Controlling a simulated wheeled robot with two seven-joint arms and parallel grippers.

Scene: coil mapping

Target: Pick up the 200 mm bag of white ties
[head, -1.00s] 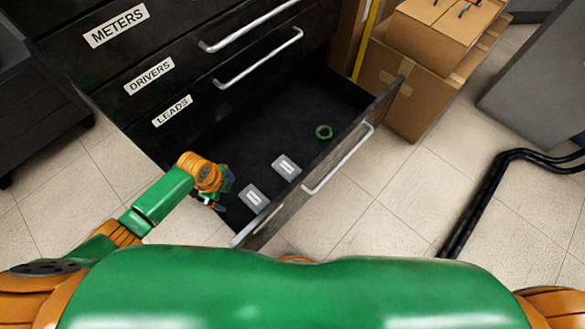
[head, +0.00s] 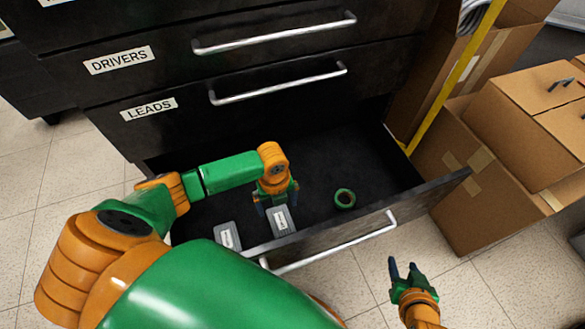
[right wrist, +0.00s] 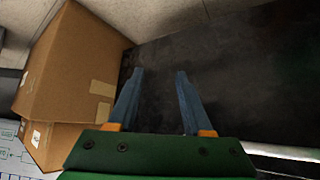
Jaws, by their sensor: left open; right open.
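Two grey bags with white labels lie in the open bottom drawer: a left bag (head: 227,237) and a right bag (head: 284,226). Their labels are too small to read, so I cannot tell which is the 200 mm one. My left gripper (head: 277,207) is open and points down at the far end of the right bag, partly hiding it. I cannot tell whether its fingers touch the bag. My right gripper (head: 403,268) is open and empty, outside the drawer in front of its front panel. It also shows in the right wrist view (right wrist: 158,76) with its fingers apart.
A green ring (head: 345,199) lies in the drawer, right of the bags. The drawer front (head: 420,200) with its silver handle (head: 335,246) stands between my right gripper and the bags. Cardboard boxes (head: 470,180) stand at the right.

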